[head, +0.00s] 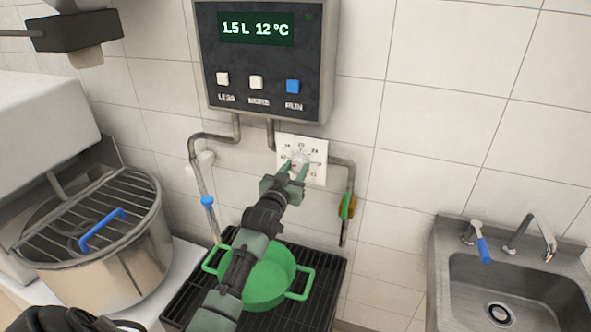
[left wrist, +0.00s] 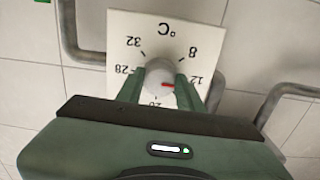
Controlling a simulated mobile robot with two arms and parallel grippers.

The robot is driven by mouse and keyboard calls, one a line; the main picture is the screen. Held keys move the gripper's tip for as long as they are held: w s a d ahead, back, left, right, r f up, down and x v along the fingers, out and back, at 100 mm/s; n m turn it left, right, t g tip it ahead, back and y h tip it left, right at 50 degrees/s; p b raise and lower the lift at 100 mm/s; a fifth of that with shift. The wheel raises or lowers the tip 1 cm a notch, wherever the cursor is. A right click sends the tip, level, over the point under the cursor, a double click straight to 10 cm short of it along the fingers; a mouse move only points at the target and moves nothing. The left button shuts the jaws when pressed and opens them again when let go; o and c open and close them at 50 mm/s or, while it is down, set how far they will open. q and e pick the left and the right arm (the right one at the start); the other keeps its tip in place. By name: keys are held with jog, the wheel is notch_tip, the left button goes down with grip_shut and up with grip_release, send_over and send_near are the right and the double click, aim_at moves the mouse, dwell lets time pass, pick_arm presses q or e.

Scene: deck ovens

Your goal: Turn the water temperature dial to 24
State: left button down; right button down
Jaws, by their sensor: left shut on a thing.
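The temperature dial (head: 299,158) is a round pale knob on a white square plate (head: 317,148) under the control box. My left gripper (head: 294,169) reaches up to the plate and is shut on the dial, one green finger on each side, as the left wrist view also shows (left wrist: 160,90). The gripper body hides the bottom of the scale. The display (head: 256,29) reads 1.5 L and 12 °C. My right gripper is not in view.
Three buttons, two white and one blue (head: 293,86), sit above the dial. Pipes run beside it, with a green-handled valve (head: 346,205) at right. A green pot (head: 268,283) stands on a black grate below. A sink (head: 515,280) is at right, a steel mixing bowl (head: 100,265) at left.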

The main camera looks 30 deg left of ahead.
pick_arm(q)
jog(key=m, duration=0.3)
jog(key=shift+p, duration=0.3)
jog(key=m, duration=0.3)
jog(key=shift+m, duration=0.4)
jog(key=m, duration=0.3)
jog(key=shift+m, duration=0.3)
jog(key=m, duration=0.3)
jog(key=shift+a+m, duration=0.1)
jog(key=shift+m, duration=0.2)
jog(key=m, duration=0.6)
jog(key=shift+r+p, duration=0.1)
jog(key=shift+p, duration=0.3)
jog(key=m, duration=0.3)
jog(key=shift+m, duration=0.4)
jog(key=shift+m+p, duration=0.5)
jog(key=shift+m, duration=0.9)
